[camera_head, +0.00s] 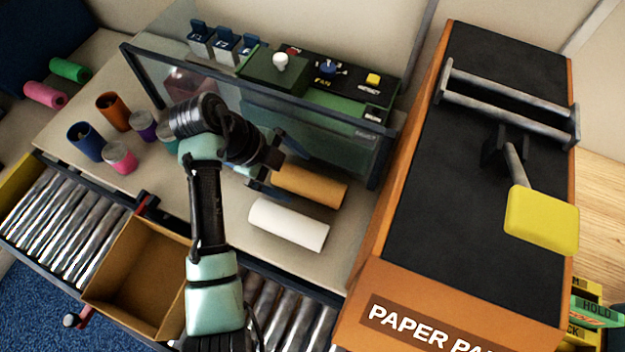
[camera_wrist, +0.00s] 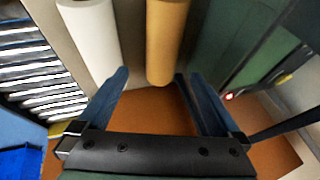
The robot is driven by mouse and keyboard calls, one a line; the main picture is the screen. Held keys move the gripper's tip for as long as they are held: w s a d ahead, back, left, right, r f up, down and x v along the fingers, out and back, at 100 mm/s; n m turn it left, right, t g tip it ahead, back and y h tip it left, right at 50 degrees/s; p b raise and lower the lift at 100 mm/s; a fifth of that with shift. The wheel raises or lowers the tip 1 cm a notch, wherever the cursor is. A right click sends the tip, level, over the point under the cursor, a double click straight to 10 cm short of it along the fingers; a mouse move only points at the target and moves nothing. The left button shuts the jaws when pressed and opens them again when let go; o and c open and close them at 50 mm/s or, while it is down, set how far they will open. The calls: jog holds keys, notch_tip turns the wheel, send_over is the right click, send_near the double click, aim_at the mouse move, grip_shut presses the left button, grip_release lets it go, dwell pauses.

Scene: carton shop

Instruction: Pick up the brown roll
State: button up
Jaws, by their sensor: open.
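The brown roll (camera_head: 312,186) lies on the beige worktop, parallel to a white roll (camera_head: 288,224) that lies in front of it. My gripper (camera_head: 262,178) is at the left end of the brown roll in the head view, partly hidden by my arm. In the wrist view, the brown roll (camera_wrist: 165,45) runs from the top edge down to between the open fingers of my gripper (camera_wrist: 152,78). The white roll (camera_wrist: 90,40) is left of it there, beyond the left finger. I cannot tell whether either finger touches a roll.
A clear panel and green machine (camera_head: 325,100) stand behind the brown roll. An orange paper machine (camera_head: 385,280) is to the right. Several coloured spools, such as the orange one (camera_head: 113,111), stand at the left. An open carton (camera_head: 140,275) sits on the roller conveyor (camera_head: 62,215) in front.

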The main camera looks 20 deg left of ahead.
aim_at(309, 182)
jog(key=x, duration=0.3)
jog(key=shift+w+d+f, duration=0.1)
jog(key=shift+w+d, duration=0.05)
jog(key=shift+a+p+x, duration=0.1)
jog(key=shift+p+x, duration=0.1)
jog(key=shift+x, duration=1.1)
jog(key=shift+a+p+x, duration=0.15)
jog(key=shift+p+x, duration=0.05)
jog(key=shift+x, duration=1.1)
jog(key=shift+w, duration=0.15)
jog(key=c, duration=1.6)
